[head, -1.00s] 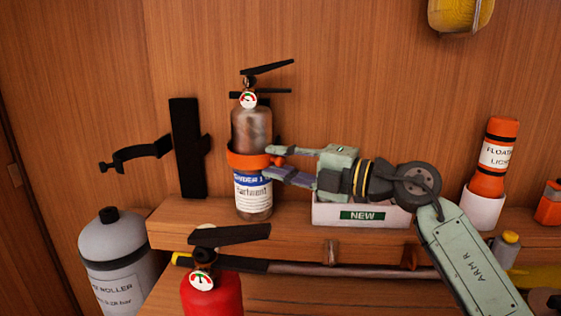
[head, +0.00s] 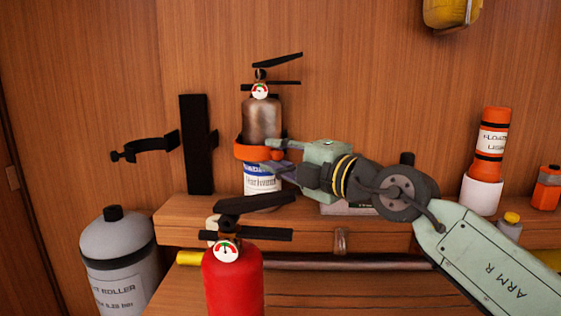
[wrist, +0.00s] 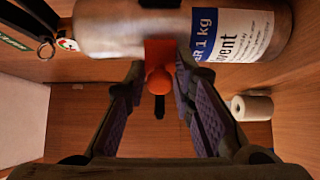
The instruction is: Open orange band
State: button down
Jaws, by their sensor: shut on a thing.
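The orange band (head: 246,153) goes around the middle of a worn silver extinguisher (head: 262,120) that stands upright on the wooden shelf. The band has a round orange knob (head: 278,154) on its right side. In the wrist view the knob (wrist: 159,81) sits in front of the band (wrist: 158,52), between my fingers. My gripper (head: 280,156) reaches in from the right at band height and is shut on the orange band at its knob. The exact finger contact is hard to see. The band's far side is hidden.
A black bracket (head: 197,145) and an open black clamp (head: 145,150) are on the wall at left. A red extinguisher (head: 232,280) stands in front, below my gripper. A grey cylinder (head: 118,250) is at left. An orange light (head: 492,140) stands at right.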

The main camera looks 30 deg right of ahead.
jog(key=shift+a, duration=0.2)
jog(key=c, duration=1.5)
grip_release()
